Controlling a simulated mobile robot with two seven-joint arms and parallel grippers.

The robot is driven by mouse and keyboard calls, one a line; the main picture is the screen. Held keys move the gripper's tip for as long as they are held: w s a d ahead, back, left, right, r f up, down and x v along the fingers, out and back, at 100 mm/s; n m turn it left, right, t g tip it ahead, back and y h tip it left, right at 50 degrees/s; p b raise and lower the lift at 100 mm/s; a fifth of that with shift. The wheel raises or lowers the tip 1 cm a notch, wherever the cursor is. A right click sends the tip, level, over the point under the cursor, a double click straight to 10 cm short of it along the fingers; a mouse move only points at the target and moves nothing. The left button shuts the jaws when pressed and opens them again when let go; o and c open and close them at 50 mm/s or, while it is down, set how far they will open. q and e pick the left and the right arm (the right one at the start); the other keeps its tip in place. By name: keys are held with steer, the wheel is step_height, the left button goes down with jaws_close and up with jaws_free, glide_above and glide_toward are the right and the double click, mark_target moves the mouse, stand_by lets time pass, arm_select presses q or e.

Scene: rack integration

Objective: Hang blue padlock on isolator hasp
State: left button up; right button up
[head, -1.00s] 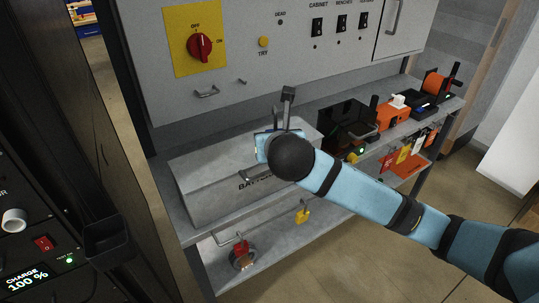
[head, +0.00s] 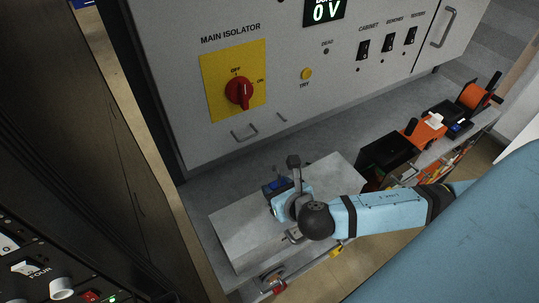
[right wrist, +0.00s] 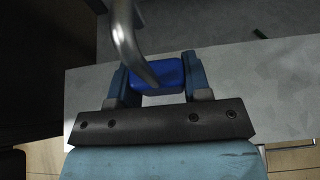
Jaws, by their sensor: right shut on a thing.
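The main isolator is a red rotary knob (head: 240,92) on a yellow plate (head: 222,97) on the grey panel front. Thin metal loops (head: 245,133) show below the plate; I cannot tell which is the hasp. My right gripper (head: 277,188) is above the grey battery box, in front of and below the isolator. In the right wrist view it is shut on the blue padlock (right wrist: 172,74), fingers on either side of the body. The silver shackle (right wrist: 127,38) points away from the gripper and hangs on nothing visible. My left gripper is out of view.
The battery box (head: 245,230) stands on the grey shelf (head: 215,187) below the panel. A black box (head: 390,155) and orange items (head: 425,130) stand along the shelf to the right. A dark cabinet (head: 60,130) fills the left side.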

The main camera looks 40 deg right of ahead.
steer(key=shift+s+r, duration=0.2)
steer(key=shift+s, duration=0.2)
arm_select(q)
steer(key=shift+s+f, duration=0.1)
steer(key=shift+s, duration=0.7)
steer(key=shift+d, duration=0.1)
